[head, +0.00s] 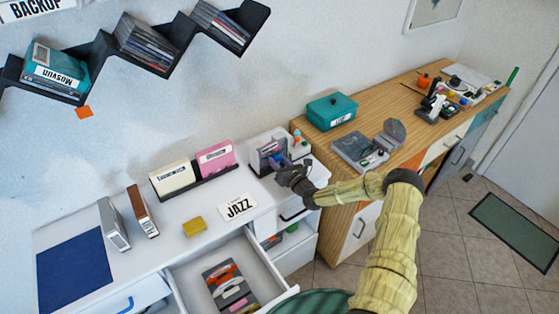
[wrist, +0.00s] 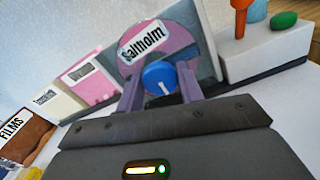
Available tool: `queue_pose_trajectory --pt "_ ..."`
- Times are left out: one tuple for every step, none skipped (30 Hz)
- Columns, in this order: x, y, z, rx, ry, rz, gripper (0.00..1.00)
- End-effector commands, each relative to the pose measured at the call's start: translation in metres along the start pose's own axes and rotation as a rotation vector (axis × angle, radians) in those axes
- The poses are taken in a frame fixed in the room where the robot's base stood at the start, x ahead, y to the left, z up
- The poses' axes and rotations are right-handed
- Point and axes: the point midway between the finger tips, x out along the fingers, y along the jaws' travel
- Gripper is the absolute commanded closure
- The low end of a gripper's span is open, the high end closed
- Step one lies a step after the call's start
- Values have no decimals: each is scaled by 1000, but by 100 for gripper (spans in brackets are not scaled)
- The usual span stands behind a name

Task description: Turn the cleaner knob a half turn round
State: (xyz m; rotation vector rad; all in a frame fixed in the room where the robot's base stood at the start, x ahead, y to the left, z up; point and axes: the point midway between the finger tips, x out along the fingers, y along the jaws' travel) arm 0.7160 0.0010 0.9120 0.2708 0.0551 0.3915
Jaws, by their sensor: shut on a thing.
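The cleaner (head: 268,157) is a grey upright box at the right end of the white counter. In the wrist view a pinkish disc labelled "Saltholm" (wrist: 150,42) stands in the cleaner, behind its round blue knob (wrist: 158,76). A white mark on the knob points down and slightly right. My gripper (wrist: 161,82) has one purple finger on each side of the knob and is shut on it. In the head view my gripper (head: 288,172) is at the cleaner's front and the knob is hard to make out.
A cream case (head: 172,179) and a pink case (head: 215,158) stand left of the cleaner. A JAZZ card (head: 238,207) and yellow block (head: 194,226) lie in front. An open drawer (head: 283,296) juts out below. A wooden desk (head: 306,125) adjoins at right.

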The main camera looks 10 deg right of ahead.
Motion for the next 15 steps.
queue_pose_trajectory --pt "0 -1 1 5 -3 -2 86" --pt "0 -1 1 5 -3 -2 86" --pt "0 -1 1 5 -3 -2 86" --pt "0 -1 1 5 -3 -2 86" --pt "0 -1 1 5 -3 -2 86" --pt "0 -1 1 5 -3 -2 86" --pt "0 -1 1 4 -4 -2 86" --pt "0 -1 1 4 -4 -3 61" --pt "0 -1 1 4 -3 -3 53" --pt "0 -1 1 4 -3 -2 47" --pt "0 -1 1 3 -3 -2 41" --pt "0 0 1 3 -3 -1 41" --pt "0 0 1 3 -2 -1 41" --pt "0 0 0 3 -2 0 41" --pt "1 0 0 3 -2 0 41"
